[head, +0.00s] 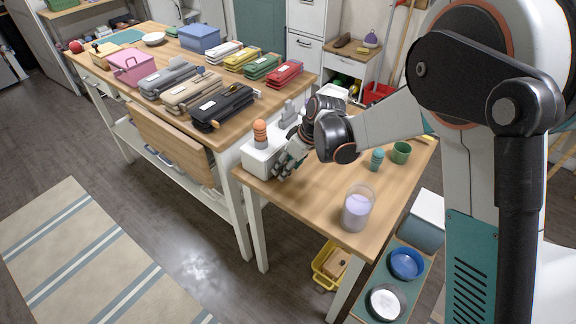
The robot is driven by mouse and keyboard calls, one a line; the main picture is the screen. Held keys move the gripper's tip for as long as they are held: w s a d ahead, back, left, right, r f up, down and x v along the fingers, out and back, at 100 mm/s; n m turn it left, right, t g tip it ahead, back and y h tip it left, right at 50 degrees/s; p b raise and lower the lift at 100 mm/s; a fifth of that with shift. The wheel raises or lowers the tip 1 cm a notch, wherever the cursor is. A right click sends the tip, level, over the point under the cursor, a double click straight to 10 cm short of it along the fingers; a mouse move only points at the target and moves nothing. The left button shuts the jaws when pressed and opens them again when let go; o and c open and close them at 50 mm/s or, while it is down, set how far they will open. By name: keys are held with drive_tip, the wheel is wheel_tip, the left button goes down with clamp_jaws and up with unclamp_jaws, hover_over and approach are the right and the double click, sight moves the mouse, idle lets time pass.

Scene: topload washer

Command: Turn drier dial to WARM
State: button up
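A small white box-shaped unit (259,161), which may be the drier, stands at the back left corner of the small wooden table (325,190). An orange ribbed piece (260,132) rises from its top. No dial or WARM marking can be made out; my gripper covers part of the unit's right side. My gripper (281,172) reaches in from the right, its fingers pointing down and left, close against that side. Whether the fingers touch it, or how far apart they are, is too small to tell.
A clear cup with pale lilac contents (357,209) stands near the table's front. A green cup (401,152) and a small teal-topped jar (377,160) stand at right. The table's middle is clear.

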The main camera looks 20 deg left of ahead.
drive_tip(key=c, duration=1.1)
drive_tip(key=shift+w+d+g, duration=0.1)
drive_tip(key=shift+g, duration=0.2)
drive_tip(key=g, duration=0.1)
drive_tip(key=g+y+b, duration=0.1)
drive_tip(key=m+g+y, duration=0.1)
drive_tip(key=shift+w+d+f+g, duration=0.1)
drive_tip(key=shift+w+f+g, duration=0.15)
drive_tip(key=shift+w+g, duration=0.15)
drive_tip(key=g+y+b, duration=0.1)
drive_tip(key=g+b, duration=0.1)
drive_tip(key=g, duration=0.1)
drive_tip(key=m+g+y+b, duration=0.1)
drive_tip(key=shift+w+d+f+y, duration=0.1)
drive_tip(key=shift+w+f+y, duration=0.05)
drive_tip(key=shift+f+y, duration=0.15)
drive_tip(key=shift+r+g, duration=0.1)
drive_tip(key=shift+g, duration=0.2)
drive_tip(key=o, duration=1.1)
